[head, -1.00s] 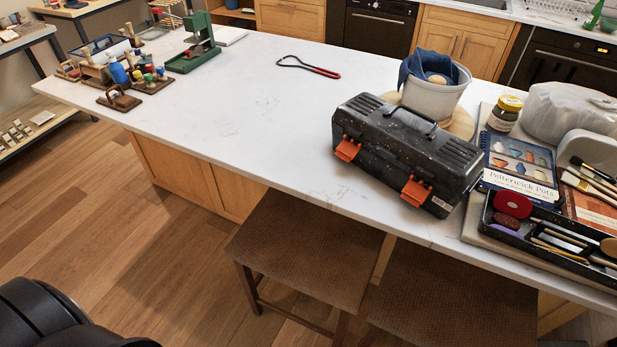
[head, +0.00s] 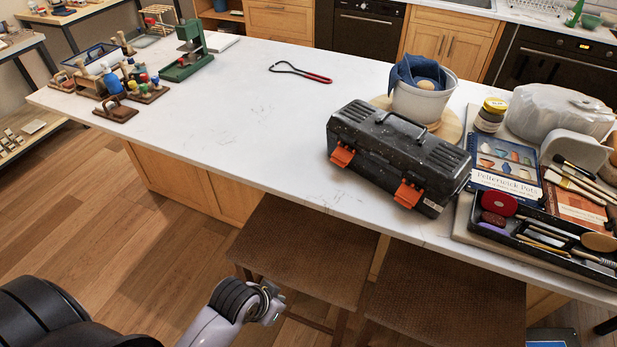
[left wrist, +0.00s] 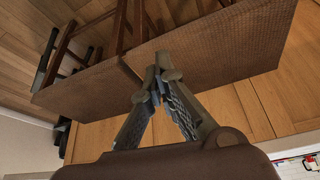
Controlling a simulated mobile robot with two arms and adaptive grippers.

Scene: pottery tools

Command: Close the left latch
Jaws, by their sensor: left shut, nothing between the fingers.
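A black toolbox (head: 400,150), speckled with white, stands lid down on the white counter near its front edge. Its left latch (head: 342,155) is orange and sticks outward from the front face. The right latch (head: 408,194) is also orange and sticks out in a similar way. My left gripper (head: 270,302) is low at the bottom of the head view, in front of the stools and well away from the toolbox. In the left wrist view my left gripper (left wrist: 157,82) has its fingertips together with nothing between them. The toolbox is not in the wrist view. My right gripper is not in view.
Two brown stools (head: 305,250) stand against the counter front, close to my left gripper. Right of the toolbox lie a book (head: 505,165) and a tool tray (head: 545,245). Behind it is a bucket (head: 422,98). The counter (head: 235,130) left of the toolbox is mostly clear.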

